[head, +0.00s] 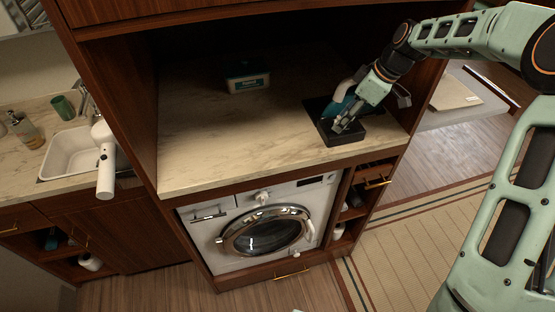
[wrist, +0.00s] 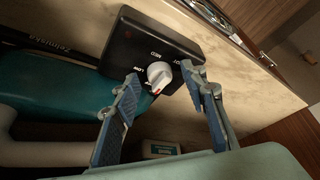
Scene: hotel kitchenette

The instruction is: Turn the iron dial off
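The iron (head: 345,103), teal and white, stands with a black base (head: 321,108) on the marble counter under the cabinet. In the wrist view the black base (wrist: 135,40) carries a white dial (wrist: 159,73) with a red mark at its lower edge. MED and LOW are legible around the dial; other labels are partly hidden. The iron's teal body (wrist: 60,92) lies along the left. My gripper (wrist: 163,76) is open, with one fingertip on each side of the dial and gaps between. In the head view my gripper (head: 344,123) is over the base; the dial cannot be made out.
A teal and white box (head: 247,77) stands at the back of the counter; the counter's (head: 215,145) left part is clear. The alcove's left wall (head: 135,95) separates it from the sink (head: 72,153). A washing machine (head: 262,230) is below.

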